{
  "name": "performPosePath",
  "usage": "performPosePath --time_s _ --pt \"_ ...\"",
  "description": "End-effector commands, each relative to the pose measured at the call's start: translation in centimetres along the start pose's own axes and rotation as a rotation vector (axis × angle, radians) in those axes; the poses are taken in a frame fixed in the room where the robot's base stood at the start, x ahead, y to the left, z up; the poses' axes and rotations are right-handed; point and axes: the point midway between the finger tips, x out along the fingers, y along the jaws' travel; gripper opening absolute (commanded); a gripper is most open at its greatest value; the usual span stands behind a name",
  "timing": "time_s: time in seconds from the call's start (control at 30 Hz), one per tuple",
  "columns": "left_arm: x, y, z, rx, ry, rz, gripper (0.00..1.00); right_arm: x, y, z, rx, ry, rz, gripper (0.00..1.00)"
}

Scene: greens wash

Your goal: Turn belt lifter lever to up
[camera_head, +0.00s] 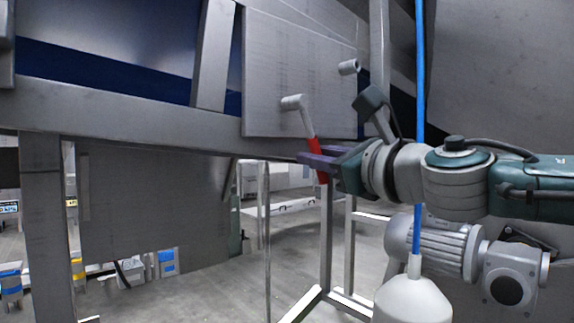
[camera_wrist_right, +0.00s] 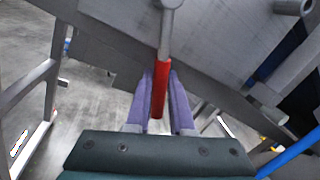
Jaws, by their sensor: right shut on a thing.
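The belt lifter lever (camera_head: 306,121) sticks out from a grey metal panel in the head view. Its grey arm hangs down and slightly right, ending in a red grip (camera_head: 312,146). My right gripper (camera_head: 311,159) comes in from the right with its purple fingers at the red grip. In the right wrist view, the red grip (camera_wrist_right: 162,75) runs between the two purple fingers (camera_wrist_right: 160,100), which are shut on its lower part. The contact faces are partly hidden. My left gripper is not in view.
The grey panel (camera_head: 275,70) sits behind the lever, with a short grey stub (camera_head: 348,67) to its upper right. A horizontal beam (camera_head: 120,130) runs left. A blue hose (camera_head: 420,70) and a grey motor (camera_head: 440,248) are near my right arm.

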Motion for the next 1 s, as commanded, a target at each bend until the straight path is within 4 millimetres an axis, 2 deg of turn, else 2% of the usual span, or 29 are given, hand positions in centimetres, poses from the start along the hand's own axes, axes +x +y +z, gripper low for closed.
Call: performPosePath --time_s 0.4,0.9,0.93,1.0 --pt "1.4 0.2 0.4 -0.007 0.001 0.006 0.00 0.3 -1.5 0.0 -0.181 -0.034 -0.002 0.00" --pt "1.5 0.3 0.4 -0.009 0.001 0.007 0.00 0.3 -1.7 0.2 -0.200 -0.039 -0.001 0.00" --pt "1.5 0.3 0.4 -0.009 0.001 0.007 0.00 0.3 -1.7 0.2 -0.200 -0.039 -0.001 0.23" --pt "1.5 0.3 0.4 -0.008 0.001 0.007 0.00 0.3 -1.7 0.2 -0.199 -0.039 -0.001 0.31"
